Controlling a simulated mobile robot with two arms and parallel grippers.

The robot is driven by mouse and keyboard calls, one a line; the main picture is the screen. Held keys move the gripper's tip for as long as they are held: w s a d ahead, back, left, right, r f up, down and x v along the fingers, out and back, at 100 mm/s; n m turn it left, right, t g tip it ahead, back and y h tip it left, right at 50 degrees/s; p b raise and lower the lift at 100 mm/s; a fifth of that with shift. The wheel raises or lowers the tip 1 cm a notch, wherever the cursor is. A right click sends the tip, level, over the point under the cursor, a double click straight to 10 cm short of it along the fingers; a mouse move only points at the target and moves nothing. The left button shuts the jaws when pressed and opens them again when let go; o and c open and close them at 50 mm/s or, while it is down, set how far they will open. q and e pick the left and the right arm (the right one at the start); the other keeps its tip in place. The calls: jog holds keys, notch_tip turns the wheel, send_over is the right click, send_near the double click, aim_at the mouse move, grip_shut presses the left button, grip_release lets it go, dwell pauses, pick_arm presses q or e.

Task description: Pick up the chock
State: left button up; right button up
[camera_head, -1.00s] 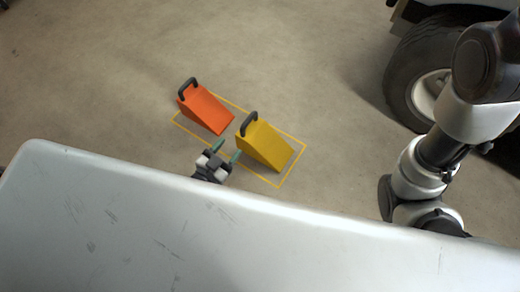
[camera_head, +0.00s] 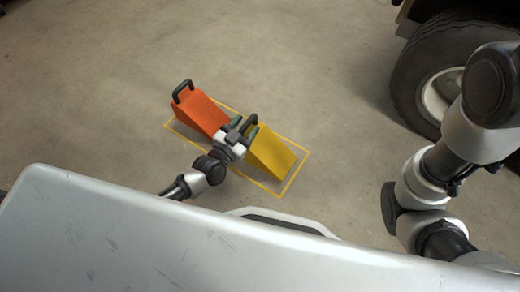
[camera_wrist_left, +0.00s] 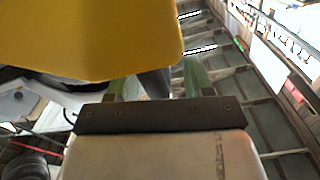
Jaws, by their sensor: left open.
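A yellow wedge chock (camera_head: 271,153) with a dark handle (camera_head: 254,118) stands on the floor inside a yellow outline. An orange wedge chock (camera_head: 200,112) with its own dark handle stands to its left. My left gripper (camera_head: 244,127) is open at the upper end of the yellow chock, by its handle, and partly hides it. In the left wrist view, the yellow chock (camera_wrist_left: 95,38) fills the upper left. A dark bar, seemingly the handle, shows between the green fingertips (camera_wrist_left: 160,82). My right gripper is out of view.
A large vehicle wheel (camera_head: 436,85) stands at the upper right, near my right arm. A pale, scuffed panel (camera_head: 130,235) spans the foreground, hiding part of my left arm. The floor (camera_head: 300,50) beyond the chocks is clear.

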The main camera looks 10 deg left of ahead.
pick_arm(q)
jog(key=shift+w, duration=0.1)
jog(key=shift+c, duration=0.2)
grip_shut()
dwell(1.1)
